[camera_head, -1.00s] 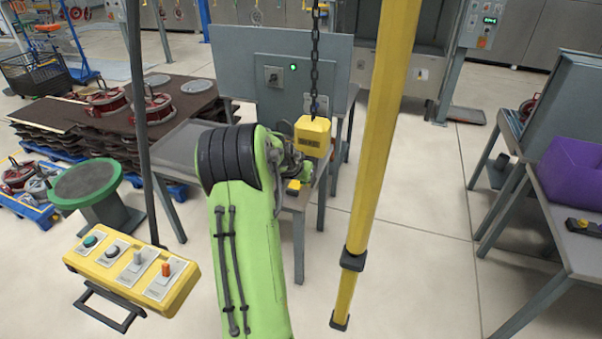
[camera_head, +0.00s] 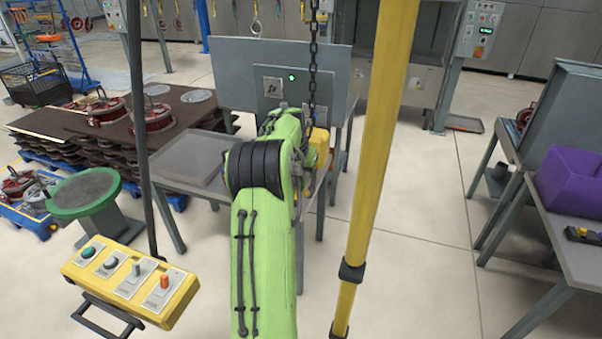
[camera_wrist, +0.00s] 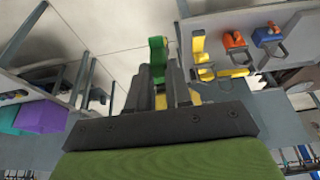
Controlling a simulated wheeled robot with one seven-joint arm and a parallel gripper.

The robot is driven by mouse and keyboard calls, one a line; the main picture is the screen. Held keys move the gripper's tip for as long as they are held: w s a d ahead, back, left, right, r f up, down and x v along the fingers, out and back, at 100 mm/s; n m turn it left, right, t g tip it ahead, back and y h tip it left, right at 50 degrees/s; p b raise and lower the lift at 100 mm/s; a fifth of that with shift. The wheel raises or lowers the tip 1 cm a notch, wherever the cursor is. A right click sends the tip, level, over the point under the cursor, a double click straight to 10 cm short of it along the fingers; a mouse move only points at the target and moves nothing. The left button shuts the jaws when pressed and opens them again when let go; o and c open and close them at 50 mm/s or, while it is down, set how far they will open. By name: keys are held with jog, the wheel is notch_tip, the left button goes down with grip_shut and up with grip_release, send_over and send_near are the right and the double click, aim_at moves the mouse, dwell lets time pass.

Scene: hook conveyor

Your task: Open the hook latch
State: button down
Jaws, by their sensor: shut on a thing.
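In the wrist view, my gripper (camera_wrist: 165,80) has its dark fingers close together on a green curved piece (camera_wrist: 157,50), which sticks out past their tips. I cannot tell whether this piece is the hook or its latch. Some yellow shows low between and beside the fingers. In the head view, a yellow hoist block (camera_head: 321,140) hangs on a dark chain (camera_head: 313,60), and my green arm partly covers it. My fingertips and the hook's opening are hidden there behind my arm.
A yellow post (camera_head: 378,150) rises close on the right. A yellow button box (camera_head: 130,283) is at front left.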

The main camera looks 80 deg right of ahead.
jog(key=shift+d+r, duration=0.15)
jog(key=shift+r, duration=0.15)
jog(key=shift+d+r+y, duration=0.45)
jog(key=shift+r+y, duration=0.15)
jog(key=shift+y, duration=0.2)
jog(key=c, duration=1)
grip_release()
jog(key=shift+a, duration=0.1)
jog(key=v, duration=0.9)
jog(key=shift+s, duration=0.15)
